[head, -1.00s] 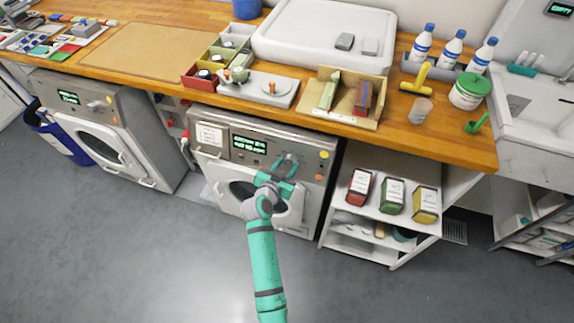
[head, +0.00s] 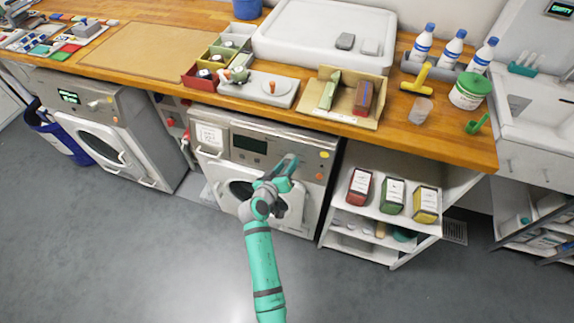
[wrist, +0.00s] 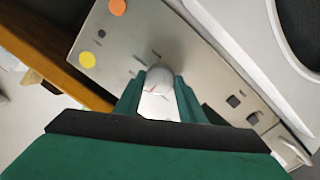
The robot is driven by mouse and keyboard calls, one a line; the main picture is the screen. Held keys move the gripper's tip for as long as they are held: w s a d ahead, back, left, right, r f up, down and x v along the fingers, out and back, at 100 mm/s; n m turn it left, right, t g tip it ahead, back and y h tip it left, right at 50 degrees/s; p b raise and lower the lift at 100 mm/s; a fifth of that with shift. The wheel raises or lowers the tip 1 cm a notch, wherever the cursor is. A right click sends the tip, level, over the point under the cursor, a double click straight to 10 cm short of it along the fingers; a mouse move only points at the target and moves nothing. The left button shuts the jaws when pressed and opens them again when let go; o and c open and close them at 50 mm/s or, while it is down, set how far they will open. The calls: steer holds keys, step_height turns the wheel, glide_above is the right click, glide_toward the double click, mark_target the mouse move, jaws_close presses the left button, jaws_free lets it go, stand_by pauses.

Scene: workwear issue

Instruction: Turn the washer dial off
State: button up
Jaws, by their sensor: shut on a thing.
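The washer (head: 212,165) in the middle, under the counter, has a grey front panel and a round door. Its display (head: 249,145) is dark. The washer dial (wrist: 160,76) is a pale knob on the panel, seen in the wrist view between my fingers. My gripper (head: 289,164) is shut on the dial, which my gripper hides in the head view. In the wrist view my teal fingers (wrist: 158,95) stand on either side of the knob. An orange button (wrist: 117,7) and a yellow button (wrist: 87,60) are beside it on the panel.
A second machine (head: 112,120) at the left has a lit green display. A wooden counter (head: 420,140) runs above both, with trays and bottles on it. An open shelf (head: 360,222) stands right of the middle washer. The grey floor in front is clear.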

steer(key=shift+n, duration=0.3)
steer(key=o, duration=1)
steer(key=shift+o, duration=0.2)
steer(key=v, duration=1.1)
steer(key=shift+d, duration=0.1)
